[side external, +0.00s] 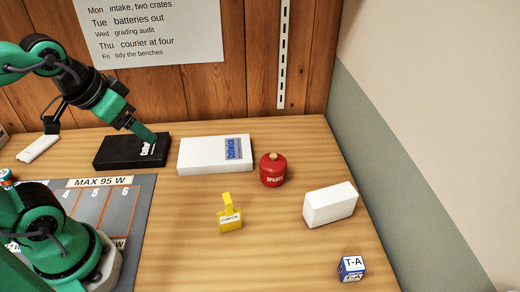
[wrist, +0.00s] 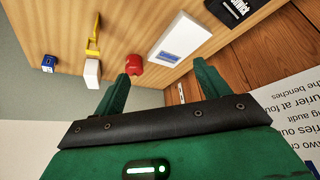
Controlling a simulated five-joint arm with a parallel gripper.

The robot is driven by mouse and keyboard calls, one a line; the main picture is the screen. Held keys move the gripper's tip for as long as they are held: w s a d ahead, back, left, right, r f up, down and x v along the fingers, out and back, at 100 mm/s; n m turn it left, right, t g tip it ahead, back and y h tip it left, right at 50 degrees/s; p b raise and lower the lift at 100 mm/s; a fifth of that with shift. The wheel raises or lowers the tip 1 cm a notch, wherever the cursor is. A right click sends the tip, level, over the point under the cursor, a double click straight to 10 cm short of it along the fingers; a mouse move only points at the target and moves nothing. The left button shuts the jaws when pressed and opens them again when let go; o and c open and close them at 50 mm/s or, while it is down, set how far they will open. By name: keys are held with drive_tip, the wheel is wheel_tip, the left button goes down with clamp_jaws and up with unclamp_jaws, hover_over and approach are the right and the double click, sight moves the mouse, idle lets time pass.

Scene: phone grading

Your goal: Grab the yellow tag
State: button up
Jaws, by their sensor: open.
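The yellow tag (side external: 229,217) stands upright on the wooden table near the middle of the side external view, with dark lettering on a white label on its wider base. In the wrist view the yellow tag (wrist: 93,40) shows at the upper left, outside the jaws. My gripper (side external: 152,141) is open and empty, up by the black box at the back left of the tag, well apart from it. In the wrist view both fingers of my gripper (wrist: 165,77) show spread, with nothing between them.
A black box (side external: 108,152), a white box (side external: 205,156) and a red canister (side external: 273,171) line the back. A white block (side external: 330,204) and a blue-and-white cube (side external: 351,267) are right of the tag. A grey numbered mat (side external: 121,212) lies left. Table around the tag is clear.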

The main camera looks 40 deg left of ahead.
drive_tip(key=n+g, duration=0.6)
drive_tip(key=n, duration=0.5)
hover_over(229, 213)
drive_tip(key=w+a, duration=0.1)
wheel_tip(229, 213, down, 13)
drive_tip(key=shift+w+r, duration=0.1)
drive_tip(key=shift+r, duration=0.1)
drive_tip(key=shift+a+f, duration=0.1)
drive_tip(key=shift+f, duration=3.85)
drive_tip(key=c, duration=1)
